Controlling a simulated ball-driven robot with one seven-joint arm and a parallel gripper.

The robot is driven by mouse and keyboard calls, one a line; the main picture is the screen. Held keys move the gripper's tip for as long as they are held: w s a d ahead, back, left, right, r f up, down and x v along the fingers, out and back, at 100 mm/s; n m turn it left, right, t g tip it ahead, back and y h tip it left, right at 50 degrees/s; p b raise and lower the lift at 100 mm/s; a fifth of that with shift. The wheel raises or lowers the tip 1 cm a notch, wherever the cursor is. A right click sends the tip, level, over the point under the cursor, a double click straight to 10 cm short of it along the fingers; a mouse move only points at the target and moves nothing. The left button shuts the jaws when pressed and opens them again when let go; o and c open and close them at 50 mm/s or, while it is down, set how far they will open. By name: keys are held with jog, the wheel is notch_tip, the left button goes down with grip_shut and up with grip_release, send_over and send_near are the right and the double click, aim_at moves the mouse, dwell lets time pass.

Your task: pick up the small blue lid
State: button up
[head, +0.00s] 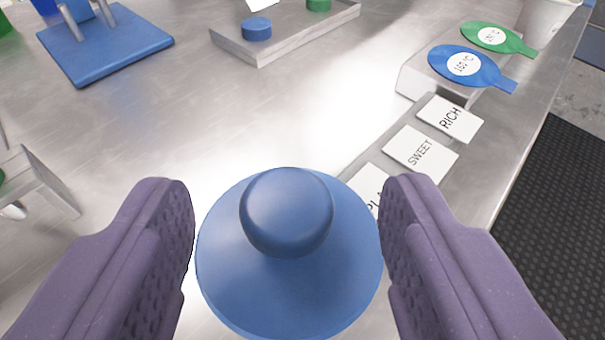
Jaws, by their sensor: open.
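The small blue lid (225,265) is at the bottom centre of the head view, a round disc with a ball-shaped knob (287,212) on top. My gripper (286,220) is open, with one purple ridged finger on each side of the lid. The knob is between the two fingers, with a gap on both sides. The fingers' inner faces come close to the lid's rim; I cannot tell whether they touch it. What lies under the lid is hidden.
Cards reading RICH (450,119) and SWEET (420,150) lie to the right, with a third partly hidden. Blue (440,62) and green (512,44) tags rest beyond. A grey tray (290,48) and blue stand (110,50) are at the back.

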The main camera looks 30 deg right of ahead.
aim_at(285, 192)
jog(key=x, duration=0.3)
jog(key=shift+w+f+b, duration=0.15)
jog(key=shift+f+b, duration=0.15)
jog(key=shift+b, duration=0.05)
jog(key=c, duration=1)
jog(key=shift+r, duration=0.2)
